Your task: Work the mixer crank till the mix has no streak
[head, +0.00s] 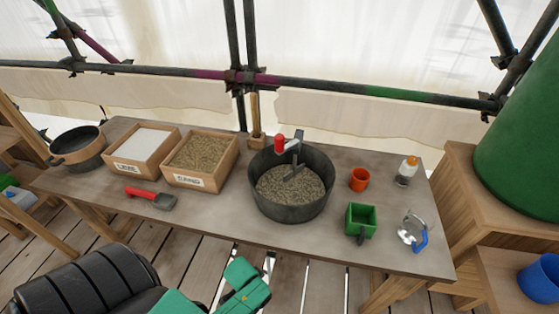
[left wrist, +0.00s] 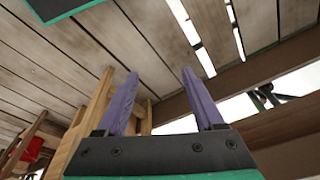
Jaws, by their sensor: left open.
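The mixer (head: 291,207) is a dark grey round tub on the table, right of centre. Its metal crank (head: 294,148) rises over the rim and carries a red knob (head: 279,143) on the far left side. A paddle reaches down into the speckled grey-tan mix (head: 290,195); I cannot make out clear streaks at this size. My left arm's green end (head: 245,285) is low in front of the table, apart from the mixer. In the left wrist view my left gripper (left wrist: 159,75) has two purple fingers spread apart with nothing between them. My right gripper is not in view.
On the table are a lime box (head: 142,142), a sand box (head: 203,158), a dark pan (head: 78,147), a red-handled scoop (head: 150,196), an orange cup (head: 360,179), a green measure (head: 361,221), a capped jar (head: 407,170) and a blue-handled item (head: 418,239). Table front-centre is bare.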

